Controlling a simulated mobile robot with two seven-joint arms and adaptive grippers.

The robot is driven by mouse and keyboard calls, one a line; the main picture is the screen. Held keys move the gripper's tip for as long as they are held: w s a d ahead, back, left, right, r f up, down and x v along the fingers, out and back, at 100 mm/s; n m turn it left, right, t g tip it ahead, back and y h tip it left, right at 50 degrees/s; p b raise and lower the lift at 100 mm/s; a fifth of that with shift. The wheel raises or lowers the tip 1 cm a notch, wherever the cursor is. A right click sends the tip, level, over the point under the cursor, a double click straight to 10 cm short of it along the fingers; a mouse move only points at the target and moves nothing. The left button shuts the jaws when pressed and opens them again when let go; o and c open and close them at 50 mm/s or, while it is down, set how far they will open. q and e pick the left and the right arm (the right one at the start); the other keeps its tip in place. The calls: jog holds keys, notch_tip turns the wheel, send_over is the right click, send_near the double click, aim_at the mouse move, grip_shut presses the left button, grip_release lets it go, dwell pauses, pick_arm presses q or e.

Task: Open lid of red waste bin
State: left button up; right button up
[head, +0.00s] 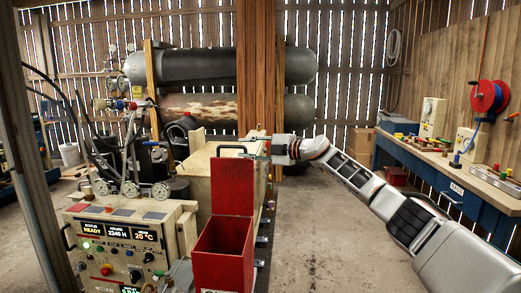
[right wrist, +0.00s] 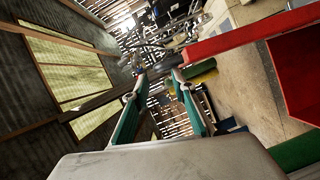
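The red waste bin (head: 222,262) stands at the lower middle of the head view. Its red lid (head: 232,187) is raised upright at the back, so the bin's mouth is open. A dark handle (head: 230,147) is at the lid's top edge. My right gripper (head: 257,147) is beside this handle, its fingers pointing left. In the right wrist view, the right gripper (right wrist: 158,78) has its two fingers apart. The dark handle end (right wrist: 165,66) shows at the fingertips, and the lid (right wrist: 245,38) runs to the upper right. Firm contact cannot be told. My left gripper does not show.
A control panel (head: 122,245) with gauges and hoses stands left of the bin. A pale cabinet (head: 212,172) is behind the lid. A blue workbench (head: 430,165) runs along the right wall. The floor (head: 310,245) right of the bin is clear below my right arm.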

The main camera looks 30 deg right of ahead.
jog(key=shift+v, duration=2.65)
